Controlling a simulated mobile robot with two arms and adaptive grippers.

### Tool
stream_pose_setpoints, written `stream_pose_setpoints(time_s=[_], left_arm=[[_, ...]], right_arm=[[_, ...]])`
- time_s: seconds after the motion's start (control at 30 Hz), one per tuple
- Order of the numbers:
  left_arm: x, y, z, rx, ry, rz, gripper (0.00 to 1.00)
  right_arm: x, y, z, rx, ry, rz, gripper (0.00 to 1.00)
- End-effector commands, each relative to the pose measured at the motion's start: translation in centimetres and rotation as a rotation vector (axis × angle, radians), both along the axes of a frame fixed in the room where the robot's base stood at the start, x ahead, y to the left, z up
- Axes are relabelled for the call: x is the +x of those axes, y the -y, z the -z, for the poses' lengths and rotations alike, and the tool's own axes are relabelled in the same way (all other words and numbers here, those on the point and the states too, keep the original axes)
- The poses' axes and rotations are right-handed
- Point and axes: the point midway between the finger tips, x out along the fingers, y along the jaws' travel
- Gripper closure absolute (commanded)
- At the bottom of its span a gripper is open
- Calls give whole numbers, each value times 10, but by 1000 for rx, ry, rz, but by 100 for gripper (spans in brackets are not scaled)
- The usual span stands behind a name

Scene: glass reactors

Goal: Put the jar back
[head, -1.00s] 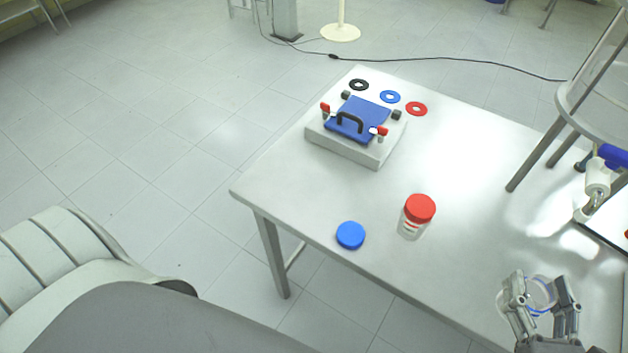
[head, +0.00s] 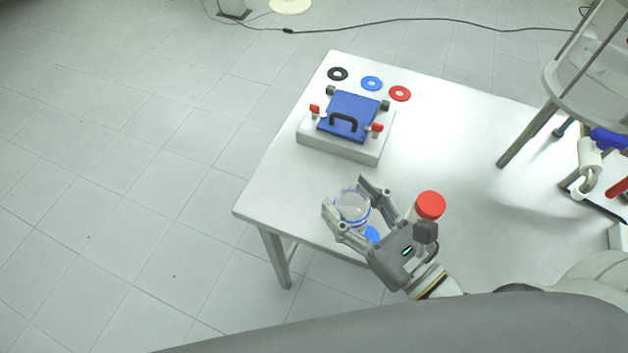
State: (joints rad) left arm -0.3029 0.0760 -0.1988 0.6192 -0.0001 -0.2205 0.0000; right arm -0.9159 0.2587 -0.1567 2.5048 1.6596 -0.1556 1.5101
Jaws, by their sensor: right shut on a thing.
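My right gripper (head: 345,193) is shut on a clear, open-topped jar (head: 352,211) with blue marks. It holds the jar near the table's front left edge, close to the blue lid (head: 373,234). The blue lid is partly covered by the gripper; I cannot tell whether the jar touches the table. A second jar with a red lid (head: 430,205) stands just right of the gripper, its body mostly hidden behind my gripper. My left gripper is not in view.
A grey block with a blue hinged plate (head: 350,115) and black handle sits at the table's far left. Black (head: 338,74), blue (head: 371,83) and red (head: 400,93) rings lie behind it. A metal stand (head: 520,145) is at right. The table's middle (head: 450,150) is clear.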

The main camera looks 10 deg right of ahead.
Motion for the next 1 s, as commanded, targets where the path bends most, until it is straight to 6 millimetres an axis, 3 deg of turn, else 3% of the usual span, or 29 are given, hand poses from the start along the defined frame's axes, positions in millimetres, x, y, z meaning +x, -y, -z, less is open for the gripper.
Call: stream_pose_setpoints(time_s=[0.37,0.53,0.77,1.0], left_arm=[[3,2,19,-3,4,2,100],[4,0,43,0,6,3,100],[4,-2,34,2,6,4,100],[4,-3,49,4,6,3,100]], right_arm=[[21,3,11,0,3,4,76],[46,6,25,3,5,9,76],[87,9,37,0,0,2,76],[121,13,81,0,-2,1,76]])
